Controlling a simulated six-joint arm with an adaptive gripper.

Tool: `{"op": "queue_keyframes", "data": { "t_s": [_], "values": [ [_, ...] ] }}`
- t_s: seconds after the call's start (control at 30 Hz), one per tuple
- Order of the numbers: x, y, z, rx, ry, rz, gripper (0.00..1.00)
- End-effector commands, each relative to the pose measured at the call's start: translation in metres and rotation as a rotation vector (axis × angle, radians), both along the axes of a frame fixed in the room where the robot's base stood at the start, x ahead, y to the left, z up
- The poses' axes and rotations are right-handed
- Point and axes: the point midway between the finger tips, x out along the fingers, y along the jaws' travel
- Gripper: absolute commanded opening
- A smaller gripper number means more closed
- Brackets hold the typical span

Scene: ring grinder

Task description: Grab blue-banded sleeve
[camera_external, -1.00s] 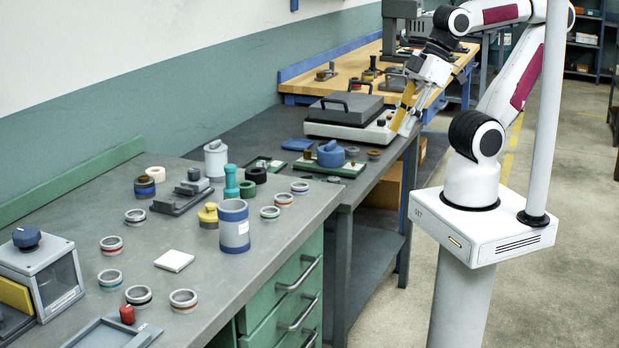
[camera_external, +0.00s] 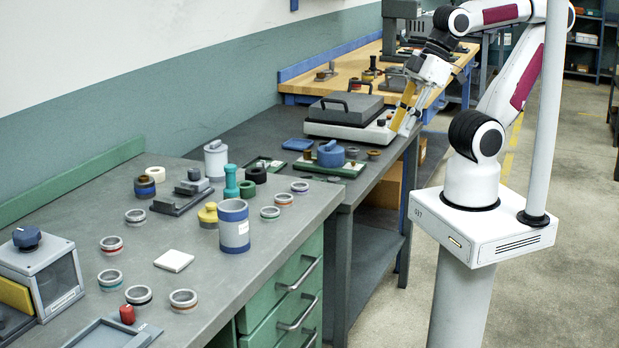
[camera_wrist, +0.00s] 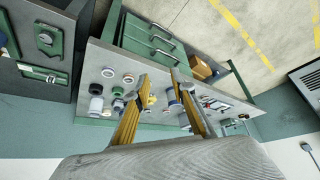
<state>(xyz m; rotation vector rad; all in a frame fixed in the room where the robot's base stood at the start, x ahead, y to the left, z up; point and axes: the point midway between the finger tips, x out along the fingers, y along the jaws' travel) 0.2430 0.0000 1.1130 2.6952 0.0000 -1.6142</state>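Several small grey ring sleeves with coloured bands stand on the grey bench. One near the front edge (camera_external: 300,187) looks blue or purple banded; a dark-banded one (camera_external: 136,217) stands left of the black block. I cannot tell for certain which is the blue-banded sleeve. My gripper (camera_external: 405,118) is in the air by the far part of the bench, beside the grey lidded machine and well away from the sleeves. In the wrist view my gripper (camera_wrist: 160,75) has its two yellow fingers apart with nothing held; the sleeves there are too small to tell bands.
A tall grey canister with blue bands (camera_external: 234,232), a teal post (camera_external: 231,183) and a yellow knob piece (camera_external: 208,214) stand among the sleeves. A clear-sided box (camera_external: 45,275) is at left. A white pad (camera_external: 174,261) lies on open bench. The grey machine (camera_external: 345,112) stands farther back.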

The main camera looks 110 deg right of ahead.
Motion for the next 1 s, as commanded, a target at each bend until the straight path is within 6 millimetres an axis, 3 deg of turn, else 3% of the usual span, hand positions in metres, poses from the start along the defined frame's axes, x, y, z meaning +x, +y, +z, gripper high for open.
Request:
{"op": "queue_keyframes", "data": {
  "t_s": [0.23,0.37,0.4,0.77,1.0],
  "values": [
    [0.000,0.000,0.000,0.000,0.000,0.000,0.27],
    [0.000,0.000,0.000,0.000,0.000,0.000,0.61],
    [0.000,0.000,0.000,0.000,0.000,0.000,0.64],
    [0.001,0.000,0.000,0.000,-0.001,0.000,0.64],
    [0.022,-0.003,-0.001,-0.008,-0.028,-0.006,0.64]
  ]
}}
